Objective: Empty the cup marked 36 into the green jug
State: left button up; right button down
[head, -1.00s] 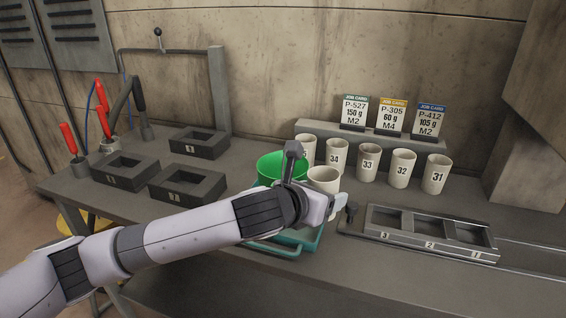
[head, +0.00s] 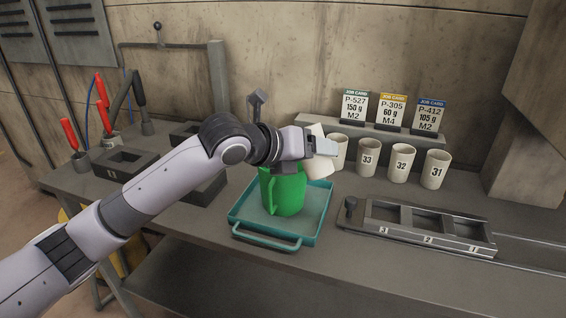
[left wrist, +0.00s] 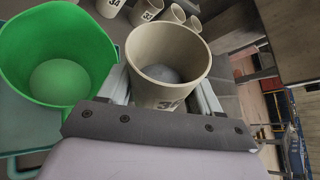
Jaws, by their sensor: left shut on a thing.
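My left gripper (head: 318,146) is shut on a cream cup (head: 319,172), held above and beside the right of the green jug (head: 284,192). The cup looks tilted in the head view. In the left wrist view the held cup (left wrist: 168,48) has grey material inside; its number is partly hidden, only a 3 being clear. The green jug (left wrist: 52,40) shows its open mouth to the left of the cup, with a paler round patch at its bottom. In the head view my gripper and wrist cover the jug's top. My right gripper is not in view.
The jug stands on a teal tray (head: 314,228) with a front handle. Cups 33 (head: 367,158), 32 (head: 401,164) and 31 (head: 435,170) stand behind at the right, near job cards (head: 391,112). A three-slot rack (head: 425,238) lies at front right. Black bins are at the left.

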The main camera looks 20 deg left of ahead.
pick_arm(q)
jog(key=shift+w+a+r+n+h, duration=0.15)
jog(key=shift+w+a+n+h, duration=0.15)
jog(key=shift+a+n, duration=0.1)
jog(key=shift+s+d+r+g, duration=0.1)
jog(key=shift+r+g, duration=0.05)
jog(key=shift+g, duration=0.15)
jog(key=shift+r+n+h+b, duration=0.3)
jog(key=shift+n+b, duration=0.15)
jog(key=shift+n, duration=0.05)
jog(key=shift+f+n+g+h+b, duration=0.3)
jog(key=shift+f+n+h+b, duration=0.15)
jog(key=shift+n+h+b, duration=0.25)
dwell(0.7)
jog(key=shift+f+n+h, duration=0.25)
jog(key=shift+n+h, duration=0.05)
jog(key=shift+n, duration=0.2)
dwell(0.3)
jog(key=shift+r+n, duration=0.3)
dwell(0.3)
jog(key=shift+a+r+h, duration=0.15)
jog(key=shift+a+h, duration=0.05)
jog(key=shift+h, duration=0.1)
jog(key=shift+w+a+n, duration=0.15)
jog(key=shift+w+n, duration=0.05)
jog(key=shift+n, duration=0.2)
